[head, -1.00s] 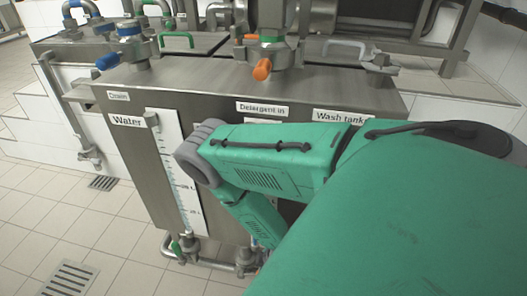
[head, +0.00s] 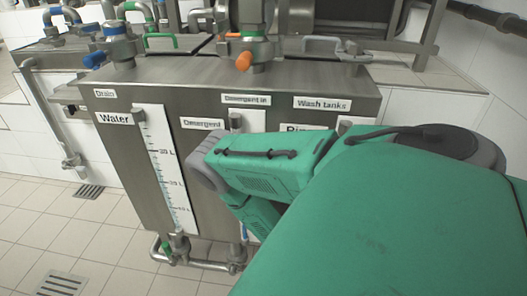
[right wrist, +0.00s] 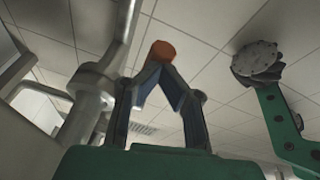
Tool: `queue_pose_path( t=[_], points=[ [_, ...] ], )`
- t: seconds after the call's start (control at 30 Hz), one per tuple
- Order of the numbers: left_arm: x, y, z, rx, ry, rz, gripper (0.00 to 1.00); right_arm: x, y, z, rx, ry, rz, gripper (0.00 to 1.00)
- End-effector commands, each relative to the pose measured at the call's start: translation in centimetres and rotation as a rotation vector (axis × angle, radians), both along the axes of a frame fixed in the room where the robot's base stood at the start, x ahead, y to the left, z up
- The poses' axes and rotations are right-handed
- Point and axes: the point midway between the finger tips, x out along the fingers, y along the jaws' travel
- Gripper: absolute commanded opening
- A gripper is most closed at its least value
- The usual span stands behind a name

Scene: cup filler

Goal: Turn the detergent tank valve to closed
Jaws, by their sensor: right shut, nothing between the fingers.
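The steel tank cabinet (head: 125,150) stands ahead, with a "Detergent" label (head: 203,123) and a "Detergent in" label (head: 246,99) on its front. An orange-handled valve (head: 243,62) sits above the cabinet top. Lower fittings (head: 238,257) show under the front, partly hidden by my green right arm; I cannot tell which valve is the detergent tank's. My right gripper is hidden in the head view. In the right wrist view my right gripper (right wrist: 160,68) is shut and empty, with an orange-red round end (right wrist: 162,52) just beyond its tips; contact is unclear. My left gripper is out of view.
A blue-handled valve (head: 95,60) and a green handle (head: 161,36) are on top at the left. A low pipe (head: 203,264) runs under the cabinet. In the right wrist view a thick grey pipe (right wrist: 92,88) rises close to the left of my gripper.

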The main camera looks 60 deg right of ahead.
Motion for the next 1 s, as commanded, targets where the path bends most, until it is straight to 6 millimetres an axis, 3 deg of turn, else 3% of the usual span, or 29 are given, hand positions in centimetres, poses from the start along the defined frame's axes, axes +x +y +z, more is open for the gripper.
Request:
queue_pose_path(
  t=[0.73,1.0],
  points=[
    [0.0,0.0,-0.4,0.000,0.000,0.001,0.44,-0.3,0.3,-1.2,0.007,0.006,0.004,0.00],
    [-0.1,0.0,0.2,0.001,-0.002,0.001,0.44,-0.2,0.4,0.1,0.007,0.007,0.004,0.00]
  ],
)
